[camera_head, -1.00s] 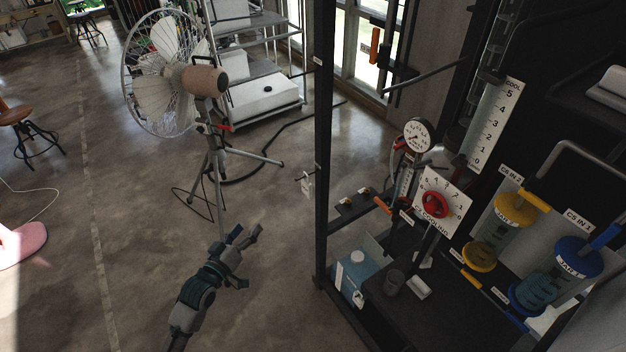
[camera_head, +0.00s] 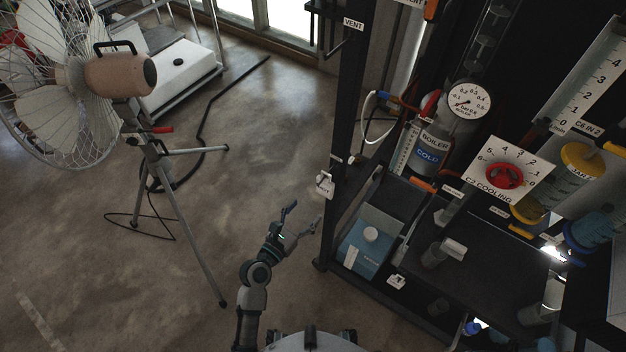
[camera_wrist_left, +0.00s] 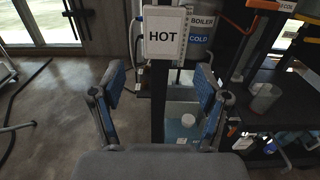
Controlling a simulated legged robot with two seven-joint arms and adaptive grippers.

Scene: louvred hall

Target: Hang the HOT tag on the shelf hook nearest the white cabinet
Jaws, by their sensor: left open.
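The HOT tag (camera_wrist_left: 164,36) is a white plate with black letters, upright ahead of my left gripper in the left wrist view. In the head view a small white tag (camera_head: 325,184), too small to read, hangs beside the dark rack post and looks like the same one. My left gripper (camera_head: 303,216) is open and empty, just below and left of that tag. In the left wrist view its blue-padded fingers (camera_wrist_left: 161,72) are apart, with the tag above and between them, not gripped. I cannot make out a white cabinet. My right gripper is out of view.
The dark rack post (camera_head: 346,110) has a VENT label. The rack holds a boiler with a COLD label (camera_head: 427,155), a gauge (camera_head: 469,100), a red cooling dial (camera_head: 505,176) and a blue container (camera_head: 368,240). A fan (camera_head: 120,76) on a tripod stands left, with open floor between.

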